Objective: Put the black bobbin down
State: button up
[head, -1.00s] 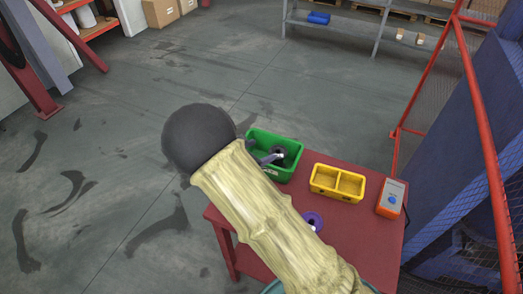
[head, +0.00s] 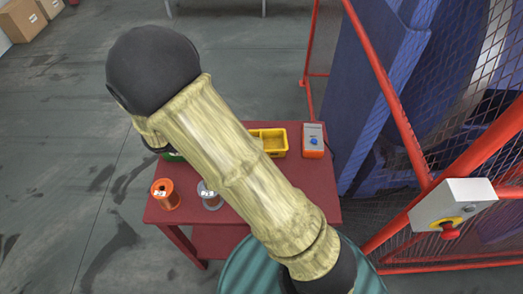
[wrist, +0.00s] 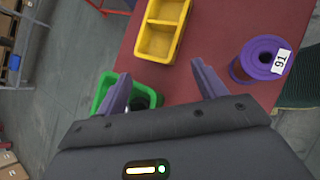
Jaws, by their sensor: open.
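A black bobbin (wrist: 146,97) appears as a dark round shape inside the green bin (wrist: 106,92) in the wrist view, partly hidden by my left finger and the gripper body. Whether it stands upright or lies tilted I cannot tell. My gripper (wrist: 160,70) is open, its purple fingers spread above the red table with nothing between the tips. In the head view my arm hides the gripper and the bobbin, and only a sliver of the green bin (head: 172,156) shows.
A yellow two-compartment bin (wrist: 163,30) and a purple bobbin with a white label (wrist: 262,60) are on the red table (head: 280,186). Orange (head: 166,195) and grey (head: 210,196) bobbins stand near its front. An orange-grey box (head: 313,140) sits at the back right. A red mesh fence (head: 385,85) stands right.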

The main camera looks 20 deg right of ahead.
jog(key=s+d+r+m+y, duration=0.3)
jog(key=s+m, duration=0.3)
jog(key=m, duration=0.3)
jog(key=s+d+r+m+g+y, duration=0.1)
jog(key=s+d+r+m+y, duration=0.2)
jog(key=m, duration=0.7)
jog(key=s+d+y, duration=0.2)
jog(key=s+d, duration=0.1)
jog(key=s, duration=0.1)
jog(key=shift+s+d+r+m, duration=0.25)
jog(key=shift+s+r+m, duration=0.05)
jog(key=shift+r, duration=0.1)
